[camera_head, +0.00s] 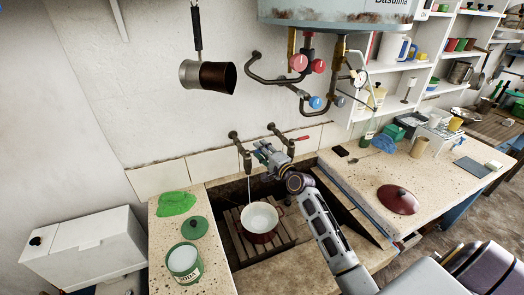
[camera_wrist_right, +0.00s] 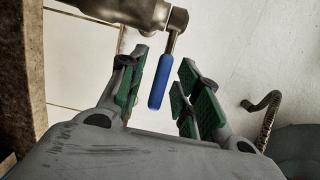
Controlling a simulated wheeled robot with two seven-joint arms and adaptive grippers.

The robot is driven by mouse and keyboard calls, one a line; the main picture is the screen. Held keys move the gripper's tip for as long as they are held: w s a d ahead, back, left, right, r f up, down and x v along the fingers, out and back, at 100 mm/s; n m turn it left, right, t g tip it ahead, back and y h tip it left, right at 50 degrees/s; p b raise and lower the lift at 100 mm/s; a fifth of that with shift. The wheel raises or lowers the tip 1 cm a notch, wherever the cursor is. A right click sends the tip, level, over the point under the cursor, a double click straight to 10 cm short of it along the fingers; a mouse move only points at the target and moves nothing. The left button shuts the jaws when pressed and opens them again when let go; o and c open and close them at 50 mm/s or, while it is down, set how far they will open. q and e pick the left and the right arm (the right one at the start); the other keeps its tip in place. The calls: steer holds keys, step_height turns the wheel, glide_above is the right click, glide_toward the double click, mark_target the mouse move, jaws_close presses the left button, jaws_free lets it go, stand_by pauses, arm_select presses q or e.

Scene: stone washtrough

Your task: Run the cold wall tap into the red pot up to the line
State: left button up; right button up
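The red pot (camera_head: 267,237), pale inside, stands on the slatted rack in the trough. A thin pale stream (camera_head: 248,190) runs down from the left wall tap (camera_head: 240,148) into it. I cannot make out the fill line or water level. My right gripper (camera_head: 262,152) is at that tap. In the wrist view the cold tap's blue lever (camera_wrist_right: 160,82) hangs from the metal tap body (camera_wrist_right: 140,12). My right gripper (camera_wrist_right: 163,62) is open, with green-padded fingers on both sides of the lever, apparently not closed on it. My left gripper is not in view.
A red-handled tap (camera_head: 288,142) stands just right of the gripper. Pipes with red and blue knobs (camera_head: 316,102) hang above. A green-and-white soda tin (camera_head: 184,263), green lid (camera_head: 195,227) and green cloth (camera_head: 175,203) lie left. A dark red lid (camera_head: 398,199) lies on the right counter.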

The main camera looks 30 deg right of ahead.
steer(key=shift+c, duration=0.5)
jaws_close()
arm_select(q)
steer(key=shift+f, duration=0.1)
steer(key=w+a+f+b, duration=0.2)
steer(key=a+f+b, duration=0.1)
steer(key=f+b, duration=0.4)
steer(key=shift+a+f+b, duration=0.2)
steer(key=shift+b, duration=0.1)
arm_select(e)
steer(key=y, duration=0.1)
steer(key=w+n+y, duration=0.1)
steer(key=n+y, duration=0.1)
steer(key=shift+w+d+r+g+y, duration=0.15)
steer(key=shift+r+g+y, duration=0.15)
steer(key=shift+g, duration=0.1)
